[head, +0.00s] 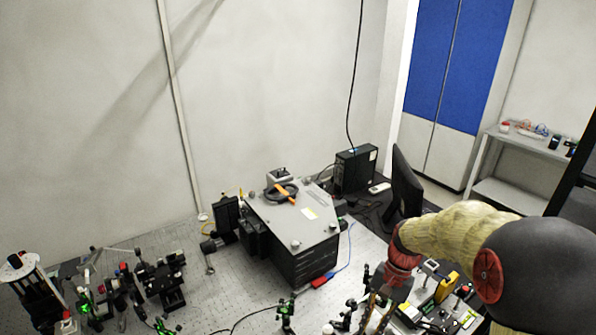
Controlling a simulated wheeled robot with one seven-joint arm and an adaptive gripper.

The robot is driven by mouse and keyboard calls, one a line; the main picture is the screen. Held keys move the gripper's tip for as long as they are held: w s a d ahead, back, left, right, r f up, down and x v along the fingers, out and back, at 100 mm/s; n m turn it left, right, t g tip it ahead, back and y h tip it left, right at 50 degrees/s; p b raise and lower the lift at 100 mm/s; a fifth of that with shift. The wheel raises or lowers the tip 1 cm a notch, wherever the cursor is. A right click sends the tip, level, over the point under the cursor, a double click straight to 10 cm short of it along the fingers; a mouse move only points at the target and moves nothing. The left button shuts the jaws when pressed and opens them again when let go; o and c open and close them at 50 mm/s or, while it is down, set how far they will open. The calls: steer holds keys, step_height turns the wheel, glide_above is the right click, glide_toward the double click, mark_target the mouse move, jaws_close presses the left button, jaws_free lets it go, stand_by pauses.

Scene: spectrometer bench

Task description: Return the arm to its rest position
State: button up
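My arm, wrapped in a yellowish cover with a black joint and red parts, enters from the right edge in the head view. It reaches left and bends down over the bench. My gripper (378,308) is below the red wrist, low over the optical bench (225,298) among small optics. Its fingers are small and dark against the clutter. I cannot tell whether they are open or shut, or whether they hold anything.
A grey-topped spectrometer box (290,222) stands left of my gripper. A monitor (405,184) and a black computer case (355,170) stand behind the arm. Optical mounts (165,285) crowd the left. A yellow-and-black device (446,287) is close right of my gripper. A shelf (511,194) stands far right.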

steer(key=s+r+n+t+h+b, duration=0.1)
steer(key=s+r+n+t+b, duration=0.1)
steer(key=s+b, duration=0.5)
steer(key=s+r+n+t+h+b, duration=0.2)
steer(key=s+t+b, duration=0.4)
steer(key=s, duration=0.4)
steer(key=r+n+b, duration=0.1)
steer(key=n, duration=0.1)
steer(key=shift+s+a+r+n, duration=0.15)
steer(key=shift+s+n, duration=0.05)
steer(key=shift+n, duration=0.1)
